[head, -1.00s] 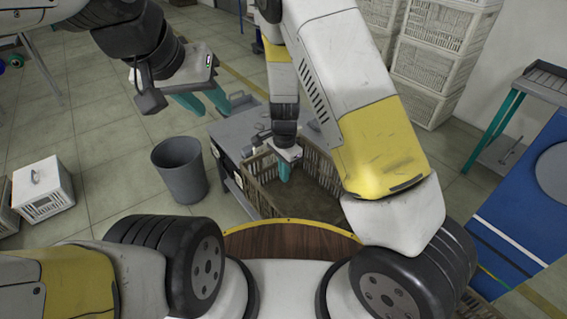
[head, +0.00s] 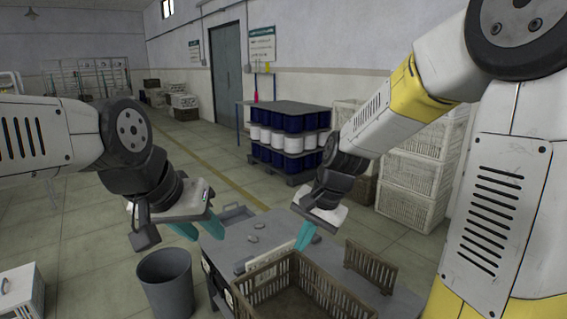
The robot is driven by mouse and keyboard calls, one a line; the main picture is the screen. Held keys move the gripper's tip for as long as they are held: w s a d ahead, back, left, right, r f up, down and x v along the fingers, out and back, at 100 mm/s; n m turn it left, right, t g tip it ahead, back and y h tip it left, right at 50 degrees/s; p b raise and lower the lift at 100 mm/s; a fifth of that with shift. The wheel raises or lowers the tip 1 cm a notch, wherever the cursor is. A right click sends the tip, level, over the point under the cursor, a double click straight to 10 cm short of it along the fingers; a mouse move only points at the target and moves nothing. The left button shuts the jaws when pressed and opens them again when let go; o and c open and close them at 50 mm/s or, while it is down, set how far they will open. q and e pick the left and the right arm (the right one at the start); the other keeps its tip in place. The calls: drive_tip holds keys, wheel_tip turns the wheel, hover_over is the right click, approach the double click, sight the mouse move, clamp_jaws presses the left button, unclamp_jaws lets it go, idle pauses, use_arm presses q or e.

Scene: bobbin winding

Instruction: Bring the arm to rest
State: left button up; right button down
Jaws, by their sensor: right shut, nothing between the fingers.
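My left gripper (head: 207,234) hangs at left centre in the head view, with its two teal fingers apart and nothing between them. My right gripper (head: 304,237) is right of the middle, its teal fingers together and empty. In the picture it lies just above the rim of a brown slatted crate (head: 340,298). The gap between them is hard to judge. My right arm reaches in from the upper right, bent down at the elbow.
A grey workbench (head: 240,240) stands behind and beside the crate. A grey bin (head: 166,283) is at lower left, with a white box (head: 22,292) further left. A pallet of blue and white spools (head: 290,140) and stacked white crates (head: 408,185) stand behind. Open floor lies left.

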drive_tip(key=s+d+r+n+t+h, duration=0.1)
drive_tip(key=s+d+r+n+t, duration=0.3)
drive_tip(key=s+d+r, duration=0.5)
drive_tip(key=s+r+n, duration=0.1)
drive_tip(key=s+r, duration=0.1)
drive_tip(key=s, duration=0.1)
drive_tip(key=shift+s+d+r+n, duration=0.25)
drive_tip(key=shift+d+r+n, duration=0.05)
drive_tip(key=shift+d+n, duration=0.1)
drive_tip(key=shift+a, duration=0.1)
idle(1.4)
